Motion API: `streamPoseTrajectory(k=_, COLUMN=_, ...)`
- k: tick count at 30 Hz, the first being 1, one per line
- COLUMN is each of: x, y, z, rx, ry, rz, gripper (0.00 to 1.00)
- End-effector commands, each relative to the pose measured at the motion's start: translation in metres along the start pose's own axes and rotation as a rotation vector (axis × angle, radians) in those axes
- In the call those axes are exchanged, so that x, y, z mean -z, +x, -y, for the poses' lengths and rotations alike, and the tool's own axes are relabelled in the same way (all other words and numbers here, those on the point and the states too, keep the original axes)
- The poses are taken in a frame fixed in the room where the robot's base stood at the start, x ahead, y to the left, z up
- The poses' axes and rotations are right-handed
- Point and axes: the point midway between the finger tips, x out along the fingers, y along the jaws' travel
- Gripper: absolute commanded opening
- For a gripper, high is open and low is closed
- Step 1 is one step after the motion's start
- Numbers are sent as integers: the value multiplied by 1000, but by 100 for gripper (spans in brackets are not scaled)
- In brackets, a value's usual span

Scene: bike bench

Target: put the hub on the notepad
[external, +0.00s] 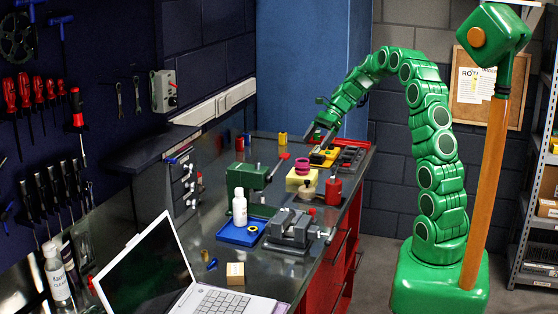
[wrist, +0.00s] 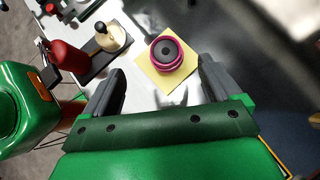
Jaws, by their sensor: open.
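The hub (wrist: 167,52), a magenta ring with a dark centre, sits on the yellow square notepad (wrist: 150,77) in the wrist view. In the external view the hub (external: 302,165) rests on top of the thick yellow notepad (external: 294,184) on the bench. My gripper (wrist: 160,82) is open and empty, with its dark fingers apart on either side below the hub in the picture. In the external view my gripper (external: 322,132) is raised above the bench behind the notepad, clear of the hub.
A red bottle (external: 333,191) and a beige round knob (external: 306,191) stand close in front of the notepad. A grey vise (external: 288,231), a blue tray (external: 241,236) with a white bottle (external: 239,208), and a laptop (external: 150,268) occupy the nearer bench.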

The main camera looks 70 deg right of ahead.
Motion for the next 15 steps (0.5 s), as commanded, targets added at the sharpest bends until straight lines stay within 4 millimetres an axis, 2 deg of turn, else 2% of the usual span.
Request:
streamPoseTrajectory(k=5, x=-38, y=20, z=-32, rx=-70, ry=-148, rz=-48, gripper=91)
streamPoseTrajectory(k=9, x=-70, y=39, z=-70, rx=-144, ry=-306, rz=-94, gripper=91)
streamPoseTrajectory(k=15, x=-105, y=58, z=-129, rx=-252, ry=-534, rz=-154, gripper=91)
